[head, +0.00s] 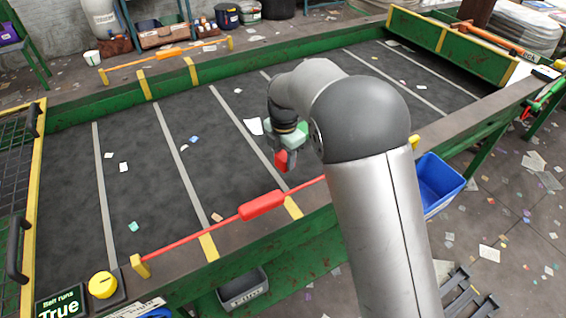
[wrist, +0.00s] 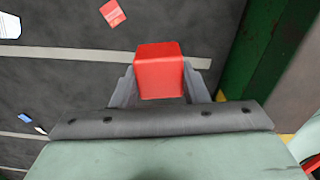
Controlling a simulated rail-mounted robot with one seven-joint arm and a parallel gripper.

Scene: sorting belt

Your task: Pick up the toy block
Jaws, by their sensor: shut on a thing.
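The toy block is a red cube (wrist: 159,72), held between the two grey fingers of my gripper (wrist: 160,84) in the wrist view. The fingers press on its left and right sides, and its far end sticks out past the fingertips. In the head view the red block (head: 282,160) shows below my gripper (head: 288,150), over the dark belt near its front side. My arm hides part of the gripper there. I cannot tell how high the block is above the belt.
The dark belt (head: 75,190) carries scattered paper scraps and pale cross lines. A green frame (head: 300,238) and a red pull cord (head: 262,205) run along its near side. A blue bin (head: 438,180) stands beyond the frame at right. A yellow knob (head: 102,285) sits at front left.

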